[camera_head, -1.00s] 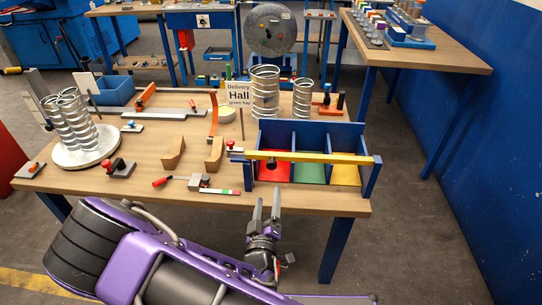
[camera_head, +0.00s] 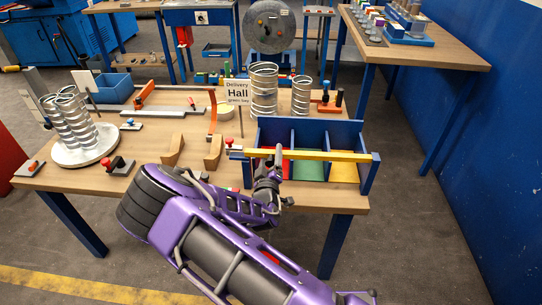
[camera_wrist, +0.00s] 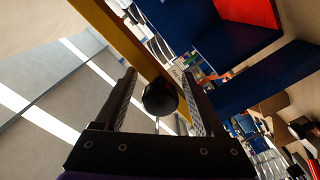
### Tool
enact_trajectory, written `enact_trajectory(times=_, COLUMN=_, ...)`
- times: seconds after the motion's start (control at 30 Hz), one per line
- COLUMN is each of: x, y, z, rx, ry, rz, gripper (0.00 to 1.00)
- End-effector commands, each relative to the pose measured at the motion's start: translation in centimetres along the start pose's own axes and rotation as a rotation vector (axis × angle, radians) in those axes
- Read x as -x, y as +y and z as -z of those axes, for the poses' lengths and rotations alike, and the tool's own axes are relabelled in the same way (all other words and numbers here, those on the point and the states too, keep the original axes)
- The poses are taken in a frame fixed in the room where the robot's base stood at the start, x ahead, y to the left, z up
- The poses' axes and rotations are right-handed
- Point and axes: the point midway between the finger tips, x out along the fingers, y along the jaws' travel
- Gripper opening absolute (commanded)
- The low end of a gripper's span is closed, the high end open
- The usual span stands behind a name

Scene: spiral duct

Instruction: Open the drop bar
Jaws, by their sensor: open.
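The drop bar is a long yellow bar (camera_head: 325,156) lying across the front of the blue three-bay rack (camera_head: 372,175). It also runs diagonally through the wrist view (camera_wrist: 125,42). A round black knob (camera_wrist: 160,98) shows in the wrist view between the two fingers of my gripper (camera_wrist: 160,76); I cannot tell whether a finger touches it. In the head view my gripper (camera_head: 272,160) is at the front of the bar, left of its middle, and hides the knob. The jaws are open. A small red-topped part (camera_head: 229,143) is at the bar's left end.
Wooden blocks (camera_head: 213,155) stand left of the rack. Metal spiral ducts (camera_head: 264,90) and a Delivery Hall sign (camera_head: 238,92) stand behind it. A blue wall (camera_head: 480,140) is at the right.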

Motion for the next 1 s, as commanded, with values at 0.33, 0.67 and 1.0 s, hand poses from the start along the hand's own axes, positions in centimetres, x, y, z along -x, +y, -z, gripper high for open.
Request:
enact_trajectory(times=0.33, x=-0.19, y=-0.01, z=-0.03, rx=0.000, ry=-0.001, rz=0.000, gripper=0.62)
enact_trajectory(times=0.67, x=-0.18, y=0.01, z=-0.03, rx=-0.001, ry=-0.001, rz=0.000, gripper=0.03)
enact_trajectory(times=1.0, x=-0.18, y=0.01, z=-0.02, rx=-0.004, ry=-0.001, rz=-0.001, gripper=0.00)
